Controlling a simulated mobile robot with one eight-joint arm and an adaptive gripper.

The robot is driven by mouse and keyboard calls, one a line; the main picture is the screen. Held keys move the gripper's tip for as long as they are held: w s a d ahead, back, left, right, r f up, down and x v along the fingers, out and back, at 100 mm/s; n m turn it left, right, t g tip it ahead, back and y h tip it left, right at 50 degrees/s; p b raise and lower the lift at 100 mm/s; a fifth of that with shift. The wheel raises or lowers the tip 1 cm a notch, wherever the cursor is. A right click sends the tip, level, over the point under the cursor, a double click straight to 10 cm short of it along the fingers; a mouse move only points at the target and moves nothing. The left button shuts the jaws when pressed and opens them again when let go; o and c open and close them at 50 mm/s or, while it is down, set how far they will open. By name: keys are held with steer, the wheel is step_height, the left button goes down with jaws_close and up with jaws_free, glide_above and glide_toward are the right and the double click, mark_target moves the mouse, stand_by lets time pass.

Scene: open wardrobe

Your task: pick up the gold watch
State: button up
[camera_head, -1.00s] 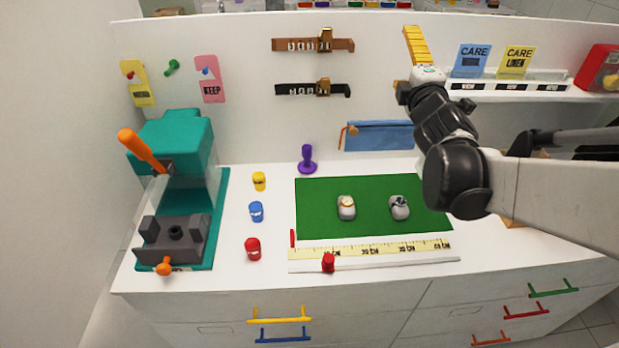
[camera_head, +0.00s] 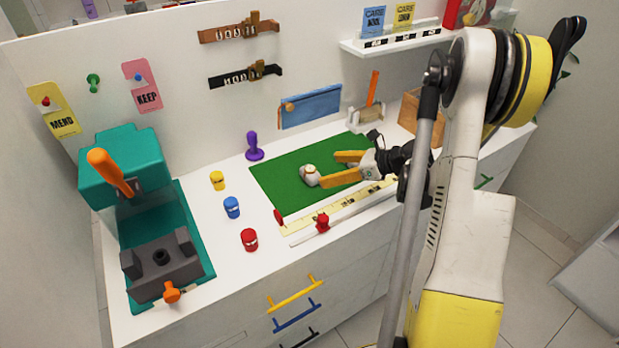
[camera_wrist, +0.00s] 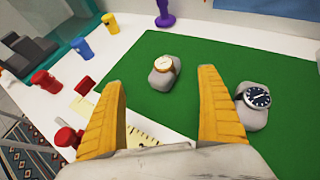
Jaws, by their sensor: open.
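The gold watch (camera_wrist: 163,66) has a pale dial and sits on a small grey cushion on the green mat (camera_wrist: 206,55). In the head view the gold watch (camera_head: 309,169) is just left of my gripper (camera_head: 343,168). My gripper is open and empty, its two yellow fingers apart. In the wrist view the watch lies beyond the fingertips, between them sideways, and nothing touches it. A second watch with a dark dial (camera_wrist: 257,97) sits on another grey cushion beside the right finger. In the head view this second watch is hidden.
Yellow (camera_head: 217,180), blue (camera_head: 231,207) and red (camera_head: 249,239) small pots stand left of the mat. A purple stamp (camera_head: 254,147) stands behind it. A yellow ruler (camera_head: 311,219) and a rail with a red slider (camera_head: 322,223) lie in front. A teal press (camera_head: 160,230) is far left.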

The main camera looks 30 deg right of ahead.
mark_target(313, 170)
steer(key=b+x, duration=0.2)
steer(key=x, duration=0.5)
steer(key=shift+w, duration=0.25)
steer(key=shift+d+r, duration=0.1)
steer(key=shift+r, duration=0.05)
steer(key=c, duration=1.6)
